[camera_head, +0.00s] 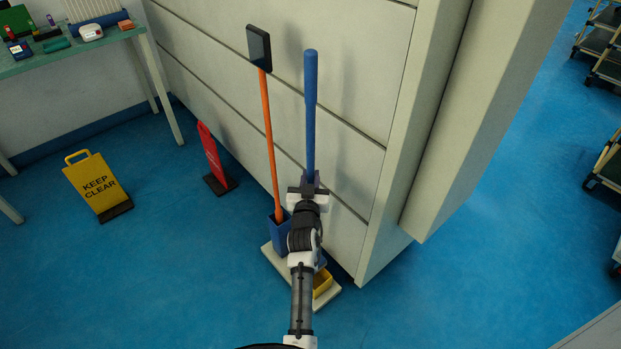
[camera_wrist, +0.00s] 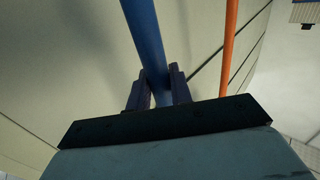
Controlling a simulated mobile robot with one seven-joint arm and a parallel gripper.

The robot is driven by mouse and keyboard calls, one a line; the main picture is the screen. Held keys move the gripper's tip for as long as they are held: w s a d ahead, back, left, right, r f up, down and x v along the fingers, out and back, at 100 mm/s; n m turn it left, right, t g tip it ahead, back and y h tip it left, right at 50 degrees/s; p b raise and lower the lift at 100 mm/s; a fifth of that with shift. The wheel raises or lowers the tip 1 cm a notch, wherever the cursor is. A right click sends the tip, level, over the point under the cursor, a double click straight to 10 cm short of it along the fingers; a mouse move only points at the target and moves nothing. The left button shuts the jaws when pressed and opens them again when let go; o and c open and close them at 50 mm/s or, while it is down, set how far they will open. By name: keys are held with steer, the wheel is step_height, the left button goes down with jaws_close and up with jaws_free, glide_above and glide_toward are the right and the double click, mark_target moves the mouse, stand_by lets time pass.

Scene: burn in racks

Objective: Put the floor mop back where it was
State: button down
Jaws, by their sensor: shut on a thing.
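The floor mop, as far as I can tell, is the upright blue pole (camera_head: 311,95) in the head view. It also shows in the wrist view (camera_wrist: 142,25), rising between the fingers. My gripper (camera_head: 309,183) is shut on this pole, seen in the wrist view with one finger (camera_wrist: 158,92) on each side. The mop's lower end is hidden behind my arm. Below stands a pale base (camera_head: 273,258) with a blue holder (camera_head: 278,232) and a yellow holder (camera_head: 323,282). I cannot tell whether the mop touches the base.
An orange pole (camera_head: 268,140) with a dark flat head stands in the blue holder, close left of the mop. A pale panelled wall (camera_head: 350,60) is right behind. A red sign (camera_head: 211,155) and yellow sign (camera_head: 97,185) stand left. Blue floor is clear at right.

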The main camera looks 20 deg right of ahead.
steer(key=c, duration=1.3)
jaws_free()
steer(key=shift+f, duration=0.1)
steer(key=shift+o, duration=0.2)
